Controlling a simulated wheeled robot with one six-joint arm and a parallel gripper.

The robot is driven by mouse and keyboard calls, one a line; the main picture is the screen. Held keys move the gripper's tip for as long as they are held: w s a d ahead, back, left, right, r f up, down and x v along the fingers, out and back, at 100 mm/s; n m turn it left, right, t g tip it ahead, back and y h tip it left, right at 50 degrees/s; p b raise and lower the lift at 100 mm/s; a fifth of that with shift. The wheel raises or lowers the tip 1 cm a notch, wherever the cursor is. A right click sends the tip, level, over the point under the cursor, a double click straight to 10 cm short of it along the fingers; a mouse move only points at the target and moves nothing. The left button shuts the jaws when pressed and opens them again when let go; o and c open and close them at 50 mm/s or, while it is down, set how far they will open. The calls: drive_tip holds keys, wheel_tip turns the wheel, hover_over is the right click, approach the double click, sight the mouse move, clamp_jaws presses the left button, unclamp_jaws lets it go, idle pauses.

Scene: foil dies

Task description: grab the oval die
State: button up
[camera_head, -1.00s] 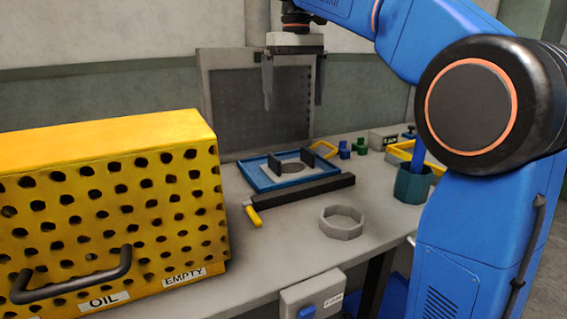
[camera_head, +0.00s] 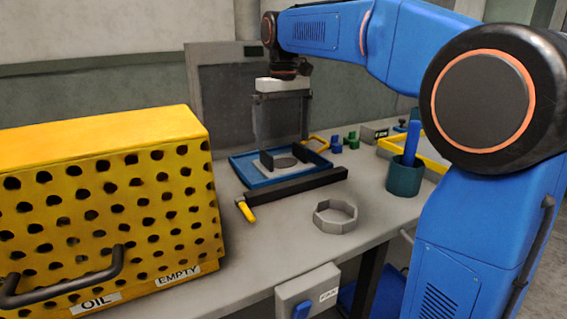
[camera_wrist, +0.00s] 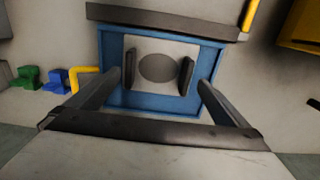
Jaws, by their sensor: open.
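The oval die (camera_head: 287,163) lies in a shallow blue tray (camera_head: 262,183) on the bench. It is a pale plate with a dark oval in its middle and two dark upright lugs on opposite sides. In the wrist view the die (camera_wrist: 157,67) is near the top centre, inside the blue tray (camera_wrist: 150,103). My gripper (camera_head: 283,139) is open and empty above the tray, pointing down. In the wrist view my gripper (camera_wrist: 159,78) has its fingers on either side of the die, outside the lugs. The exact height above the die is hard to tell.
A dark bar (camera_head: 295,186) with a yellow handle (camera_head: 246,211) lies along the tray's front. A grey octagonal ring (camera_head: 335,218), a teal cup (camera_head: 404,179) and small green and blue pieces (camera_head: 350,140) stand to the right. A yellow perforated box (camera_head: 105,205) fills the left.

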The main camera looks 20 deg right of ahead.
sight(284, 163)
drive_tip(key=shift+w+d+f, duration=0.1)
drive_tip(key=shift+w+f, duration=0.05)
drive_tip(key=shift+f, duration=2.5)
drive_tip(key=c, duration=1.1)
